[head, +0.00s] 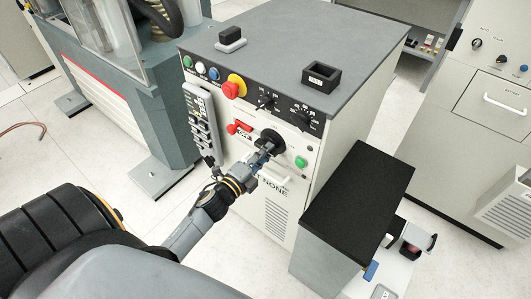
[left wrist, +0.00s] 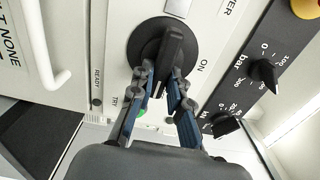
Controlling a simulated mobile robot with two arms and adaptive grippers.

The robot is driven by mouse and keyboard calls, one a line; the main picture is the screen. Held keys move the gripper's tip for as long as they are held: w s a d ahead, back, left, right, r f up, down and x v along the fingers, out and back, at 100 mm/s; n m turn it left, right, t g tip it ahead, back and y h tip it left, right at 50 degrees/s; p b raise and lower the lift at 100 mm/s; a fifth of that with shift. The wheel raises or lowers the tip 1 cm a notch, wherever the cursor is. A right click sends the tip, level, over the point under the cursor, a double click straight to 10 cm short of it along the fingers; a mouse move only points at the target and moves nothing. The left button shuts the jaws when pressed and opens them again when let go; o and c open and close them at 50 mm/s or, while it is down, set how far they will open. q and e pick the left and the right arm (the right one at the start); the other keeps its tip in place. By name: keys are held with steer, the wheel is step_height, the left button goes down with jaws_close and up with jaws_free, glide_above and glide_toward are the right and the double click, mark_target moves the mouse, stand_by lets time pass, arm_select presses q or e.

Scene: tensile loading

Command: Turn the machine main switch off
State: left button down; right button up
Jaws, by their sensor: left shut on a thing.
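The main switch is a black round knob with a raised bar handle, on the front panel of the grey-topped cabinet. It shows in the head view (head: 273,137) and, larger, in the left wrist view (left wrist: 174,46). My left gripper (head: 265,151) reaches it from the front. In the left wrist view its two fingers (left wrist: 168,82) are shut on the lower end of the bar handle, one on each side. An "ON" label (left wrist: 202,66) stands to the right of the knob there. My right gripper is not in view.
A red emergency button (head: 234,87), a red part (head: 239,127) and a green button (head: 301,162) surround the switch. A grey pendant (head: 203,120) hangs at the cabinet's left edge. A black-topped stand (head: 358,195) is close on the right. A white handle (left wrist: 55,55) shows in the left wrist view.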

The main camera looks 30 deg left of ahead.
arm_select(q)
steer(key=c, duration=1.3)
jaws_free()
steer(key=s, duration=1.2)
steer(key=shift+a, duration=0.4)
steer(key=shift+f, duration=0.1)
